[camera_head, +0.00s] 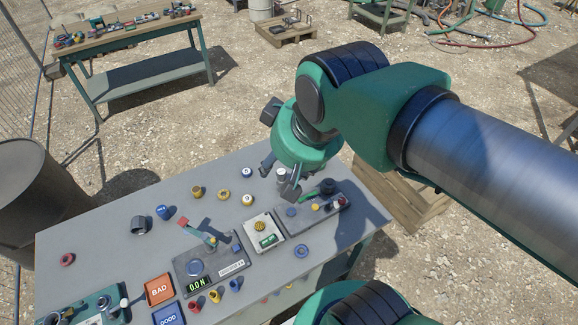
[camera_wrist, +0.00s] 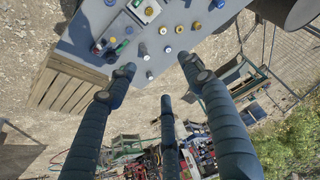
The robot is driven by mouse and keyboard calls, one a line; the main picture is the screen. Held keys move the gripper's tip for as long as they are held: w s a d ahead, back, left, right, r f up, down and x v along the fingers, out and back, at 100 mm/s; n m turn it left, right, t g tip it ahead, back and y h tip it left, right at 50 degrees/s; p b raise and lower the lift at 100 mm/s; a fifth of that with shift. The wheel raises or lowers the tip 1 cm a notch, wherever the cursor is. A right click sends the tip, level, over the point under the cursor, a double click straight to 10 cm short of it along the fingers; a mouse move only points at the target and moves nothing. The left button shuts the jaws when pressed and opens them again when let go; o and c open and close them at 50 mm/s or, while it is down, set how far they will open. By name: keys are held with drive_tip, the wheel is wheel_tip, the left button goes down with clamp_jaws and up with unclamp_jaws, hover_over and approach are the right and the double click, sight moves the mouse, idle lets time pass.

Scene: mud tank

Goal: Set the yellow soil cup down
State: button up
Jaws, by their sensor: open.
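Several small yellow pieces are on the grey table (camera_head: 95,245), and I cannot tell for sure which is the soil cup. A yellow cup (camera_head: 197,191) stands upright left of centre, with a flatter yellow piece (camera_head: 223,195) beside it. Another round yellow piece (camera_head: 260,226) sits on the pale device with a green display. My gripper (camera_head: 279,180) is above the table's far right part, fingers apart. In the wrist view my gripper (camera_wrist: 160,75) is open, with nothing held between its fingers.
White-topped cups (camera_head: 247,172) stand near my gripper. A dark tray (camera_head: 318,210) with small parts lies to the right, a tester (camera_head: 210,265) reading 0.0 N at the front. The orange BAD tray (camera_head: 159,290) and blue GOOD tray (camera_head: 168,315) are front left.

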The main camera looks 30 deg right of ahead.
drive_tip(key=shift+s+d+f, duration=0.1)
drive_tip(key=shift+s+f, duration=0.15)
drive_tip(key=shift+s, duration=0.65)
drive_tip(key=shift+f, duration=0.1)
wheel_tip(320, 180, down, 15)
drive_tip(key=b, duration=1.5)
drive_tip(key=shift+r, duration=0.2)
